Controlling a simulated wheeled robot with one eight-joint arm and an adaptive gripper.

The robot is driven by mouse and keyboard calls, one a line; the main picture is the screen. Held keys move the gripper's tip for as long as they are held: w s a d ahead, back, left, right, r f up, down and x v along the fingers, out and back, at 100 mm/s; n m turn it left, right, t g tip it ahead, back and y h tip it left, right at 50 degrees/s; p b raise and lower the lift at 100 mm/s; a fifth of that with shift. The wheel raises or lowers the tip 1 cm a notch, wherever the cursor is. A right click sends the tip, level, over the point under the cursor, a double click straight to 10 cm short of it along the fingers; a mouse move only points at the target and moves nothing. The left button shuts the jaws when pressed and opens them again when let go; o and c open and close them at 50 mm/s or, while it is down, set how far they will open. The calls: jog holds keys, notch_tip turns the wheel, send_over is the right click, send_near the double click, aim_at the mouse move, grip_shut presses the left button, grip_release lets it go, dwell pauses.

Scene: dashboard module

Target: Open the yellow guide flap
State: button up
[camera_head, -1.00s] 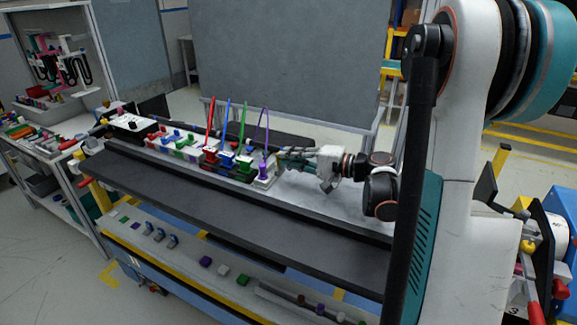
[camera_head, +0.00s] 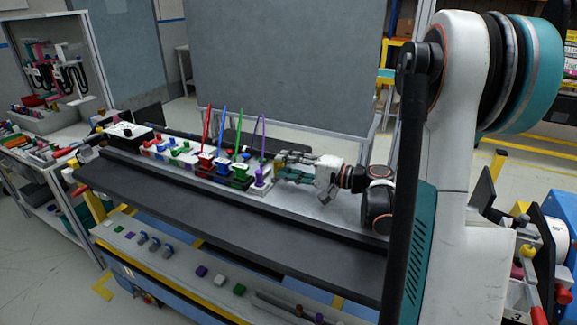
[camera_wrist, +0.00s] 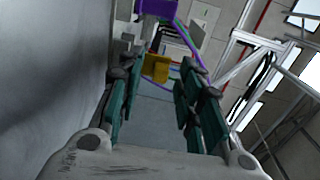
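The yellow guide flap (camera_wrist: 156,67) shows in the wrist view as a small yellow piece between my finger tips and below a purple block. In the head view a small yellowish patch (camera_head: 281,158) shows at my finger tips; I cannot tell for sure that it is the flap. My gripper (camera_head: 280,167) lies sideways at the right end of the dashboard module, beside the purple connector (camera_head: 262,177). In the wrist view my gripper (camera_wrist: 157,85) has its two green fingers well apart, one on each side of the flap. I cannot tell whether either finger touches it.
Red, blue, green and purple cables stand up from connectors left of my gripper. A dark shelf (camera_head: 200,200) runs along the front. A large grey panel (camera_head: 285,60) stands behind.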

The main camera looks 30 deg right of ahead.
jog(key=v, duration=1.2)
dwell(0.4)
